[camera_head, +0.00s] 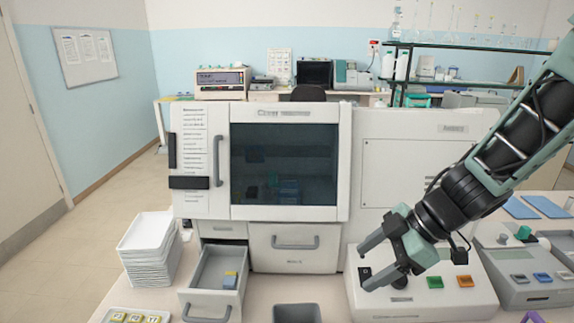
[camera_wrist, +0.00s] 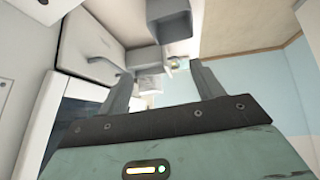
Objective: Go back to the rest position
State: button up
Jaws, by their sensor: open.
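My gripper (camera_head: 368,262) is at the right in the head view, on my dark and green arm. Its two fingers are apart with nothing between them. It hangs in front of the staining machine (camera_head: 400,170) and above the white control box (camera_head: 462,290) with its coloured buttons. In the wrist view the fingers of my gripper (camera_wrist: 158,88) are spread and empty.
The machine's dark-windowed door (camera_head: 284,165) is shut. A stack of white trays (camera_head: 147,250) stands at the left. A grey bin (camera_head: 297,313) sits at the front edge.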

jog(key=s+f+m+h+b, duration=0.2)
jog(key=s+m+h+b, duration=0.1)
jog(key=s, duration=0.6)
jog(key=s+a+f+m+g+h+b, duration=0.1)
jog(key=s+f+m+h+b, duration=0.2)
jog(key=s, duration=0.6)
jog(key=m+b, duration=0.2)
jog(key=m, duration=0.1)
jog(key=shift+s+a+f+h+b, duration=0.3)
jog(key=shift+s+h, duration=0.05)
jog(key=shift+h, duration=0.05)
